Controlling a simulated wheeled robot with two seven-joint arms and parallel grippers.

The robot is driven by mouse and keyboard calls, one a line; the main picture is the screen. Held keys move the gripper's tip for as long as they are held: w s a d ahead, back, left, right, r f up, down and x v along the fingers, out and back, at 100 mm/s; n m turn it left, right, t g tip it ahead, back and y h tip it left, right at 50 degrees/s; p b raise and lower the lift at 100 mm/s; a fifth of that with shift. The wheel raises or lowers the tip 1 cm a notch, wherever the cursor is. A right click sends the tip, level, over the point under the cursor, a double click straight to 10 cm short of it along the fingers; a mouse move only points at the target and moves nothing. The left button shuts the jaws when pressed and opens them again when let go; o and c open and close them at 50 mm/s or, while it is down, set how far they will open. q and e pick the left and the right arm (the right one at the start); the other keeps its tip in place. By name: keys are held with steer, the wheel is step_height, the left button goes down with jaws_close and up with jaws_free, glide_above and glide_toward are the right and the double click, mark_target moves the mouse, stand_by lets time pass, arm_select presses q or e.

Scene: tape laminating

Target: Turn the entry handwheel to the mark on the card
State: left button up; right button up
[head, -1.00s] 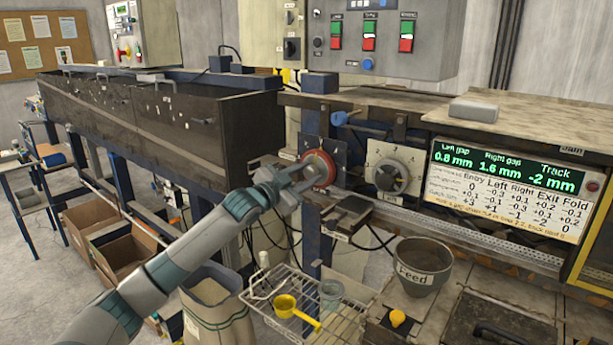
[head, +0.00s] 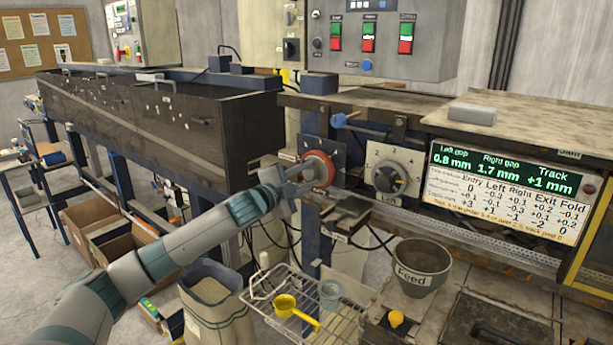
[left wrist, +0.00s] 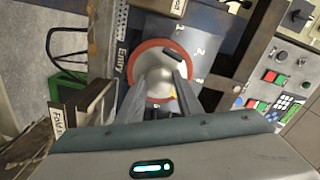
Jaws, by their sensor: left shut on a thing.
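The entry handwheel (head: 320,169) has a red rim and sits on a dark plate on the blue post. In the left wrist view the handwheel (left wrist: 137,67) shows beside an "Entry" label, with numbers on the plate around it. My left gripper (head: 300,180) is at the wheel, shut on its hub; its fingers show in the left wrist view (left wrist: 160,95). The card (head: 500,200) under the green display has columns for Entry, Left, Right, Exit and Fold. The display (head: 505,168) reads left gap 0.8 mm, right gap 1.7 mm, track +1 mm. My right gripper is not in view.
A grey dial (head: 389,177) on a white plate stands right of the wheel. Below are a wire rack (head: 290,310) with a yellow scoop, a Feed pot (head: 422,268) and a sack (head: 215,310). A control box (head: 385,35) hangs above.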

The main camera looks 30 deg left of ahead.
arm_select(q)
steer(key=o, duration=1)
steer(key=shift+o, duration=0.2)
steer(key=shift+s+f, duration=0.15)
steer(key=shift+s, duration=0.25)
steer(key=s+a+b, duration=0.1)
steer(key=s+b, duration=0.8)
steer(key=s, duration=0.7)
steer(key=shift+s+a, duration=0.15)
steer(key=shift+s, duration=0.15)
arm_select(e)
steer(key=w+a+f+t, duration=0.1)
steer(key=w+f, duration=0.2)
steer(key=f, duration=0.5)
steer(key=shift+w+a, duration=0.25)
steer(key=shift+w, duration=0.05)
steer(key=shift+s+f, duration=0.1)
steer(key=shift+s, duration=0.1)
